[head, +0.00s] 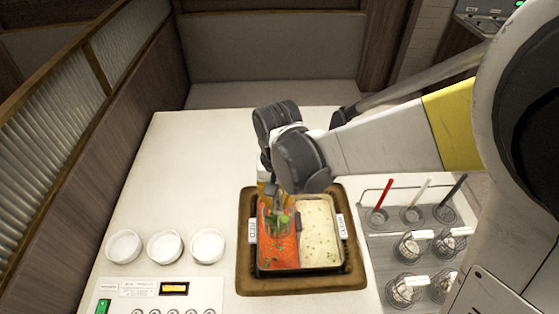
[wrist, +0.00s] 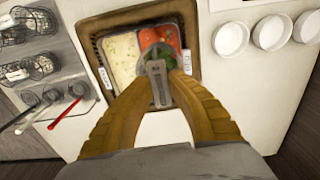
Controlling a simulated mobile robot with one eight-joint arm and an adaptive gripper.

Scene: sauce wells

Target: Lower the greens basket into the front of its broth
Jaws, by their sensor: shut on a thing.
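A divided pot (head: 300,270) sits in a brown tray (head: 245,285). Its left half holds red broth (head: 276,254), its right half creamy white broth (head: 320,235); in the wrist view the red (wrist: 166,33) and white (wrist: 124,50) are swapped. My gripper (head: 273,192) is over the far end of the red half. In the wrist view, its tan fingers (wrist: 160,88) are shut on the grey handle of the greens basket (wrist: 158,56). The basket, with greens inside, also shows in the head view (head: 282,222), over the far part of the red broth. Whether it touches the broth is unclear.
Three white bowls (head: 165,246) stand left of the tray, behind a control panel (head: 160,290). A rack (head: 375,238) on the right holds several wire baskets (head: 413,245) and red, white and dark handles. The table's far left is clear.

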